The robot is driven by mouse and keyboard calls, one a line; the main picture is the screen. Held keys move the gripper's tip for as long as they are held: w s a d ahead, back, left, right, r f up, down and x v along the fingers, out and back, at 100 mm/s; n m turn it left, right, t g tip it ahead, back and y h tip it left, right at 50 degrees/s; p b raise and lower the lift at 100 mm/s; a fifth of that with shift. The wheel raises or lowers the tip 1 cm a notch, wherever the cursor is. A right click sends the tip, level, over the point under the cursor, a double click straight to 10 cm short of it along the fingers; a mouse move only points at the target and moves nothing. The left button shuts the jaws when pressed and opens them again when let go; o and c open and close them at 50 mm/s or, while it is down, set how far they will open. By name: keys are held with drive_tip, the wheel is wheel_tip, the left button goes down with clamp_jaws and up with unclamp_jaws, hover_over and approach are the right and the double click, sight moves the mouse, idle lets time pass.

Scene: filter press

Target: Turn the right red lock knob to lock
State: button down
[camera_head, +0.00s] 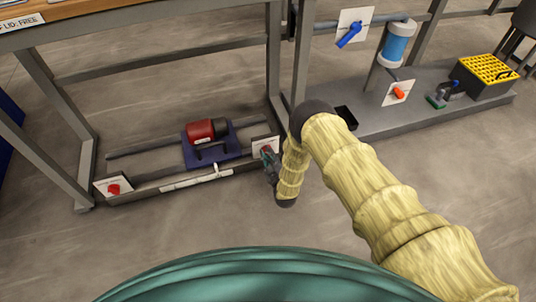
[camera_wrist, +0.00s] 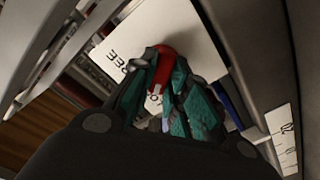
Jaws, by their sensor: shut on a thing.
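The right red lock knob (camera_wrist: 160,62) shows in the wrist view in front of a white label plate (camera_wrist: 190,35) with partly hidden lettering. My gripper (camera_wrist: 172,85) has its green-padded fingers closed around the knob, which is partly covered by them. In the head view my gripper (camera_head: 268,158) is at the right plate (camera_head: 264,146) of the low rail, and the knob is mostly hidden there. The left red knob (camera_head: 114,189) sits on its own white plate at the rail's left end.
A red cylinder (camera_head: 206,131) on a blue carriage (camera_head: 212,152) stands between the two plates. Bench legs (camera_head: 275,70) rise close to my gripper. A grey platform (camera_head: 430,105) at right holds a blue valve (camera_head: 350,35), an orange handle (camera_head: 398,93) and a yellow-topped crate (camera_head: 490,68).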

drive_tip(key=shift+a, duration=0.1)
idle(0.3)
drive_tip(key=c, duration=1.4)
unclamp_jaws()
drive_tip(key=shift+s, duration=0.1)
drive_tip(key=v, duration=1.2)
